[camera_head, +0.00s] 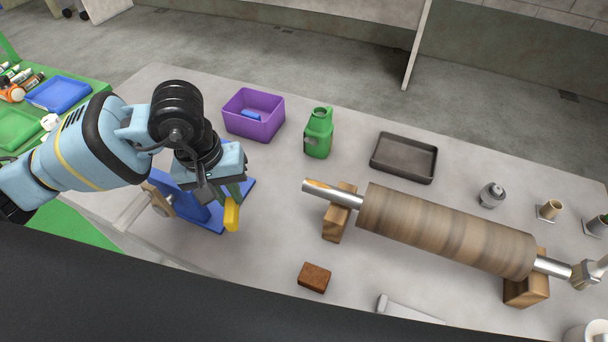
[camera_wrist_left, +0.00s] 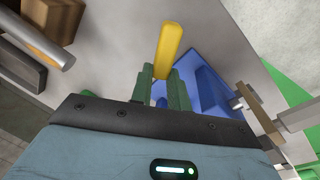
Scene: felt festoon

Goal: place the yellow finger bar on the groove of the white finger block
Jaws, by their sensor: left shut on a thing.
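My left gripper (camera_head: 231,190) is shut on the yellow finger bar (camera_head: 232,216) and holds it near the blue fixture. The bar sticks out past the green fingertips, and it also shows in the left wrist view (camera_wrist_left: 170,48) beyond the fingers (camera_wrist_left: 161,80). I cannot surely pick out the white finger block. A pale piece (camera_head: 398,309) at the table's front edge is partly cut off by a dark shape, and I cannot tell whether it has a groove. My right gripper is not in view.
A blue fixture (camera_head: 205,214) stands under my left arm. A purple bin (camera_head: 253,117), green bottle (camera_head: 318,133), dark tray (camera_head: 403,158) and brown block (camera_head: 314,277) stand on the grey table. A large roller (camera_head: 445,230) rests on wooden supports at right. Table around the brown block is clear.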

